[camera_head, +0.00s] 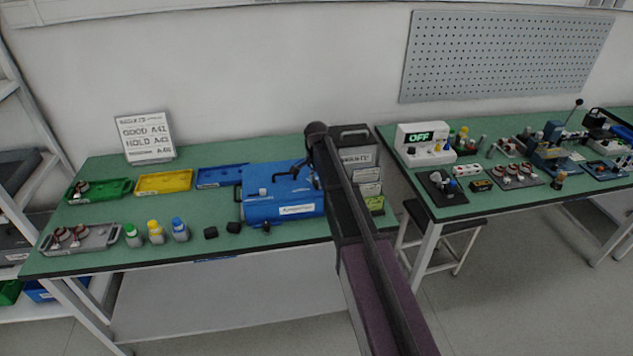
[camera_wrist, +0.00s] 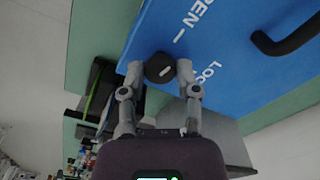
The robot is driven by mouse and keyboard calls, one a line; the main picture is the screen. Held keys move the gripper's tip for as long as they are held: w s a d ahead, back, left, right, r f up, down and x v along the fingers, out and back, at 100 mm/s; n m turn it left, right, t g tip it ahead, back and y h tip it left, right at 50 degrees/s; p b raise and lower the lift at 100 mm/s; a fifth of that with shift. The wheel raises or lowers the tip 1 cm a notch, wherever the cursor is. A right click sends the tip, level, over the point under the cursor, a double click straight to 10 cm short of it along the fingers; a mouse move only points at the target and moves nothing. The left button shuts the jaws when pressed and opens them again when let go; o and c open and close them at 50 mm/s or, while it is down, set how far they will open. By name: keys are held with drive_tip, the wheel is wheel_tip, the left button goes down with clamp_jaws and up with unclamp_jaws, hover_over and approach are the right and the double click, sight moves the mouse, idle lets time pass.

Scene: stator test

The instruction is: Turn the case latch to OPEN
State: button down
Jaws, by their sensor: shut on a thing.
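The blue case (camera_head: 262,209) stands on the left green bench, with a black handle on top; its blue face fills much of the wrist view (camera_wrist: 225,60). The case latch is a round black knob (camera_wrist: 159,67) with a short white line on it, near the case's edge. White lettering on the case beside it reads OPEN and LOC, the rest of the second word being cut off or hidden. My gripper (camera_wrist: 160,74) has one finger on each side of the knob, shut on it. The knob's white line lies slightly tilted in the wrist view. In the head view my arm hides the knob.
A black case handle (camera_wrist: 288,34) rises beside the lettering. Left of the case are blue (camera_head: 219,177), yellow (camera_head: 164,182) and green (camera_head: 112,188) trays, a grey tray (camera_head: 106,238) and several bottles. A dark holder with papers (camera_head: 367,158) stands right of the case.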

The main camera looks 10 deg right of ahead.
drive_tip(key=shift+n, duration=1.2)
drive_tip(key=shift+c, duration=1.7)
unclamp_jaws()
drive_tip(key=shift+m, duration=0.3)
